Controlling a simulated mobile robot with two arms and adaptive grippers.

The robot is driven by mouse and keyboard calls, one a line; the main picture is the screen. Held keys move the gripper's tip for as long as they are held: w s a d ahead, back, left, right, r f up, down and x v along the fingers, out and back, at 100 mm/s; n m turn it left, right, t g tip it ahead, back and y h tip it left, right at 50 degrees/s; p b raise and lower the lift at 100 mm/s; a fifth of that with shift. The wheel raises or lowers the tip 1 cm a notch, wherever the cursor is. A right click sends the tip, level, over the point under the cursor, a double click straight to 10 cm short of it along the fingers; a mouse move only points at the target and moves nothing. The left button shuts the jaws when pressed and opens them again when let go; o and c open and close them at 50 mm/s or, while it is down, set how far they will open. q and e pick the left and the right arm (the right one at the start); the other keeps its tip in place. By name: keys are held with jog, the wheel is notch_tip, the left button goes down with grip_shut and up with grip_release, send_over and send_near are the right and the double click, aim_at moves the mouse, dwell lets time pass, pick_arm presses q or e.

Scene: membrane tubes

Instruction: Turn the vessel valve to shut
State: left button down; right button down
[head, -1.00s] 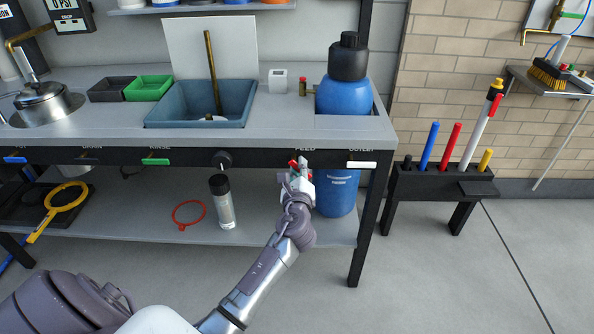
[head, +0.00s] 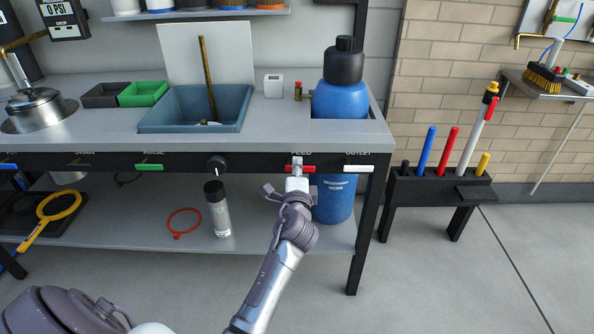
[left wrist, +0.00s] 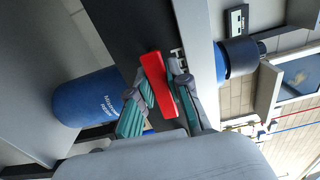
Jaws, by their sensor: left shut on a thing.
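The valve with a red handle (head: 308,169) sits on the bench's dark front rail, under the FEED label. The handle lies level, along the rail. My left gripper (head: 297,176) reaches it from the front. In the left wrist view, the gripper's green-padded fingers (left wrist: 158,88) are on either side of the red handle (left wrist: 155,78) and shut on it. A blue vessel (head: 341,100) with a black cap stands at the bench top's right end. No handle is labelled as the vessel valve. My right gripper is not in view.
A white handle (head: 360,169) under OUTLET is close on the right. A black knob (head: 217,165) and a green handle (head: 149,167) are to the left. A blue container (head: 335,205) stands below, behind my wrist.

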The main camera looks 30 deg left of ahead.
pick_arm(q)
jog(key=shift+n, duration=0.4)
jog(key=c, duration=1.1)
grip_release()
jog(key=v, duration=1.2)
jog(key=shift+s, duration=0.1)
jog(key=shift+a, duration=0.1)
